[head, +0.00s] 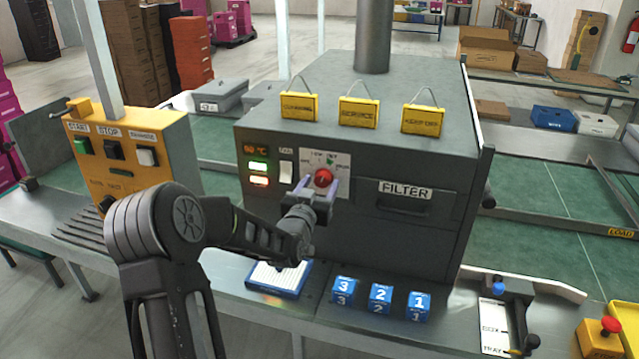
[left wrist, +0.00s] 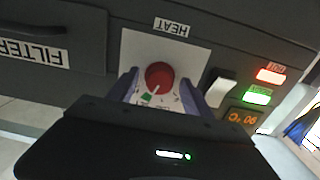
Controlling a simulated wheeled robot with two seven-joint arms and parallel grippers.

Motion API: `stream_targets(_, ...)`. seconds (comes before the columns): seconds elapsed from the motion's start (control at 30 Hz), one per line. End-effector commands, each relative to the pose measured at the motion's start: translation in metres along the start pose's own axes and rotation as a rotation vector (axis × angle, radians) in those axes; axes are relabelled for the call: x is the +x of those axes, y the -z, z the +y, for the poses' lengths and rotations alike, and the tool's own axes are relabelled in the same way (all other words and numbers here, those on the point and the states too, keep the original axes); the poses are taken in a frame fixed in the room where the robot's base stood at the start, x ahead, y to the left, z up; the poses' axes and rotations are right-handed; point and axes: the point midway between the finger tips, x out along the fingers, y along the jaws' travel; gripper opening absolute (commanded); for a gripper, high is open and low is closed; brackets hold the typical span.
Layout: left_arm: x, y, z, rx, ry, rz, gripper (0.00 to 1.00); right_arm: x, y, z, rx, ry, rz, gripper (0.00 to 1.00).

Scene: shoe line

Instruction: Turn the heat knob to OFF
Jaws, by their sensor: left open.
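The red heat knob (head: 323,178) sits on a white dial plate on the front of the dark grey oven box (head: 400,225). My left gripper (head: 319,188) is at the knob with its fingers open, one on each side of it. In the left wrist view the knob (left wrist: 159,77) shows between the two fingertips (left wrist: 158,85), with a gap visible beside it. The plate under the HEAT label (left wrist: 171,28) appears upside down there, and its markings are too small to read. My right gripper is not in view.
Left of the knob are a white rocker switch (head: 286,172), lit indicators and a temperature display. A FILTER drawer (head: 404,200) is to the right. Numbered blue blocks (head: 381,298) and a blue-edged pad (head: 279,277) lie on the bench below.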

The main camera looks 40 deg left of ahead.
Motion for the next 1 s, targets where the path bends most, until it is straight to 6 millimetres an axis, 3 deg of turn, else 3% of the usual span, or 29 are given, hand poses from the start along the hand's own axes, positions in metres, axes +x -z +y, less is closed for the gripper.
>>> stream_targets(0.23,0.0002,-0.0003,0.0000,0.000,0.000,0.000,0.57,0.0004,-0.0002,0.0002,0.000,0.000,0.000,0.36)
stream_targets(0.9,0.0000,-0.0001,-0.0001,0.000,0.000,0.000,0.02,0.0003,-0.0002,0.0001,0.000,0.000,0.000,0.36)
stream_targets(1.0,0.0000,-0.0001,0.0000,0.000,0.000,0.000,0.00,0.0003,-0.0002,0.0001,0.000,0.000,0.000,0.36)
